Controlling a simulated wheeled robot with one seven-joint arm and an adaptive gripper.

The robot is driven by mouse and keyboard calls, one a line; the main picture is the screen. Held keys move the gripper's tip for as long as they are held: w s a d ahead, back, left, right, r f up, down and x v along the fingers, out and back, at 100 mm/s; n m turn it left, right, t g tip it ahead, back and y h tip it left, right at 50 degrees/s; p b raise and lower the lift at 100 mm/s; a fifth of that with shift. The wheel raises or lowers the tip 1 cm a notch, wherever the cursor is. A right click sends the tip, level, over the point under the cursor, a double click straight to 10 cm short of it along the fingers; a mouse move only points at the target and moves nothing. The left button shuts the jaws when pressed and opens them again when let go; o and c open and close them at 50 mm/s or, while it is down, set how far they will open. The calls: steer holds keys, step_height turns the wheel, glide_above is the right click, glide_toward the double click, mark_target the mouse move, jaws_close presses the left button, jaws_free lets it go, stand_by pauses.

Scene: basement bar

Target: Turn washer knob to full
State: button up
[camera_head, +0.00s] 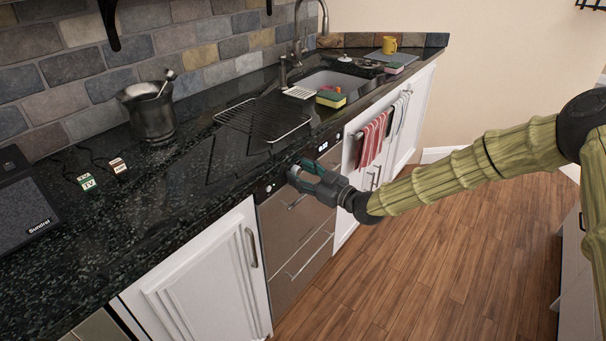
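The washer (298,235) is a steel-fronted appliance with drawer-like handles, set under the dark counter. Its narrow black control strip runs just below the counter edge, with a lit display (323,148) to the right of my gripper. A small light round spot (268,188), maybe a knob or button, shows at the strip's left end. My gripper (298,171) is in front of the strip, between this spot and the display, with its fingertips toward the panel. The fingers hide that part of the strip, so a knob there, contact and finger opening cannot be made out.
A wire rack (262,119) lies on the counter above the washer. The sink (332,82) with sponges is behind it. A metal mortar (151,112) stands further left. A striped towel (371,140) hangs right of the washer. The wooden floor (430,245) in front is clear.

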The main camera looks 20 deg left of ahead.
steer(key=c, duration=0.9)
steer(key=shift+m, duration=0.3)
steer(key=o, duration=1)
steer(key=shift+o, duration=0.2)
steer(key=shift+d, duration=0.15)
steer(key=v, duration=1.1)
steer(key=shift+s+d, duration=0.25)
steer(key=shift+d, duration=0.1)
